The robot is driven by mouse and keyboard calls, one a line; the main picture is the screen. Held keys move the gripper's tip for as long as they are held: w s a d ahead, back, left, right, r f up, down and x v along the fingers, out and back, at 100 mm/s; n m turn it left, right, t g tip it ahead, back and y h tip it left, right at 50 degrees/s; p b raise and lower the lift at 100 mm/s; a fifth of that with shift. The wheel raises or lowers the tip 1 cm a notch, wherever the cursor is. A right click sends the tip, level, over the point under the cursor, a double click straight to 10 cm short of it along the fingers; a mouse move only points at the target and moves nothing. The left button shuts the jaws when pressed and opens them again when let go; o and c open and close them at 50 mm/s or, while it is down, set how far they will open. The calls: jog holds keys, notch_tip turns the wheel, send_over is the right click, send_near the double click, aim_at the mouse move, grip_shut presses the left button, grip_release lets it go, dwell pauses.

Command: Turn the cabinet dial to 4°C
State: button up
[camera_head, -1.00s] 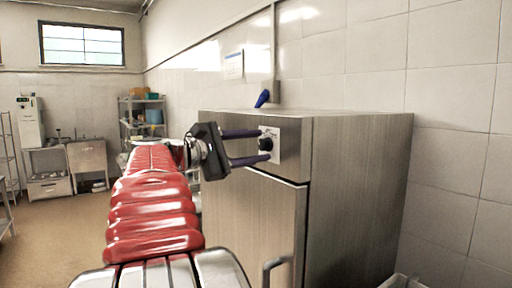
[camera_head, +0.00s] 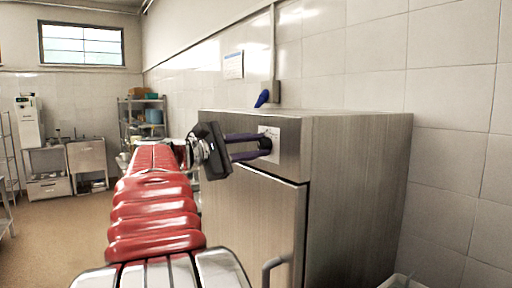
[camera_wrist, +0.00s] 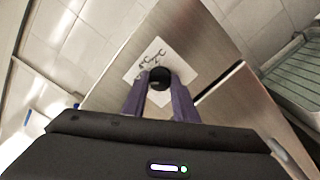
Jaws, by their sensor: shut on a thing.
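The cabinet (camera_head: 350,190) is a brushed-metal box with a door below a top front panel. Its black dial (camera_wrist: 160,78) sits on a white label plate (camera_wrist: 183,66) with dark markings. In the wrist view my gripper (camera_wrist: 159,93) has one finger on each side of the dial. The fingers partly cover the dial in the head view.
The cabinet door handle (camera_head: 272,268) projects below the panel. A ribbed grey tray (camera_wrist: 300,80) is at the right in the wrist view. Shelves (camera_head: 143,120) stand far back; the floor at left is open.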

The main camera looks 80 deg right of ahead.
jog(key=shift+f+m, duration=0.15)
jog(key=shift+m, duration=0.25)
jog(key=m, duration=0.3)
jog(key=shift+f+m, duration=0.1)
jog(key=shift+m, duration=2.4)
jog(key=o, duration=1.1)
jog(key=shift+c, duration=0.2)
jog(key=shift+a, duration=0.1)
jog(key=v, duration=1.3)
jog(key=shift+w+a, duration=0.25)
jog(key=shift+w, duration=0.05)
